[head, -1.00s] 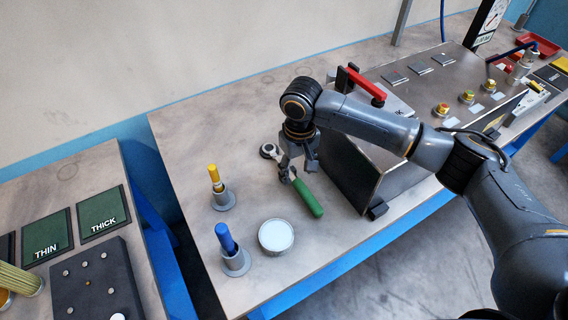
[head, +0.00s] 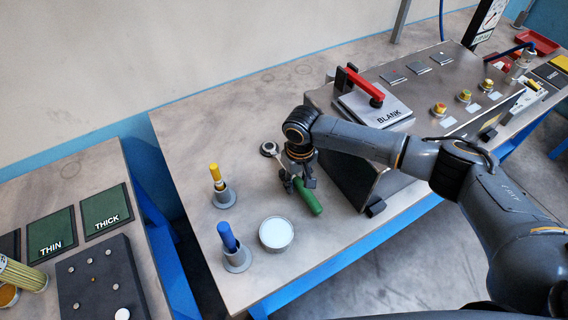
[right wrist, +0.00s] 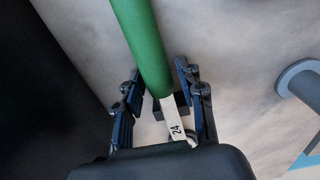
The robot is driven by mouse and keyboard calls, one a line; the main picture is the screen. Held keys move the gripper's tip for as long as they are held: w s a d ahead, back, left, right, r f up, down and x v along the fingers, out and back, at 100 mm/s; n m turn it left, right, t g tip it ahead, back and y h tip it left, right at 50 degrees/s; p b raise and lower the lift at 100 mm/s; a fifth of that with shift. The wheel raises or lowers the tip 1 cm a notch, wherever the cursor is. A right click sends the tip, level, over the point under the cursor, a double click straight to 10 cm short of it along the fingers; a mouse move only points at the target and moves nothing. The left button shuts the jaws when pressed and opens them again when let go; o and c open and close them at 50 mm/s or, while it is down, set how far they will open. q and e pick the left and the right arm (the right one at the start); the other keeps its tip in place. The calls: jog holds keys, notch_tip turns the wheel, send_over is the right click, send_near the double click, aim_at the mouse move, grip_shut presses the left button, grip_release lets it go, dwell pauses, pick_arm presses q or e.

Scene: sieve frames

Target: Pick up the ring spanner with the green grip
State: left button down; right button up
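The ring spanner lies on the workbench in the head view, with its green grip (head: 310,198) towards the front right and its ring end (head: 269,149) towards the back left. My right gripper (head: 297,184) is over the spanner's middle, pointing down. In the right wrist view, the green grip (right wrist: 144,40) runs down between the two spread fingers of my right gripper (right wrist: 160,80). The pale shank marked 24 (right wrist: 176,127) lies between them, with visible gaps on both sides. The ring end is hidden there. My left gripper is not in view.
A blue-topped peg (head: 228,237) and a yellow-topped peg (head: 216,177) stand in grey holders. A round white-topped tin (head: 276,233) is in front of the spanner. A metal console (head: 345,165) stands close to the right of my gripper. The bench's back left is clear.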

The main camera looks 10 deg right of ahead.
jog(key=shift+r, duration=0.1)
grip_shut()
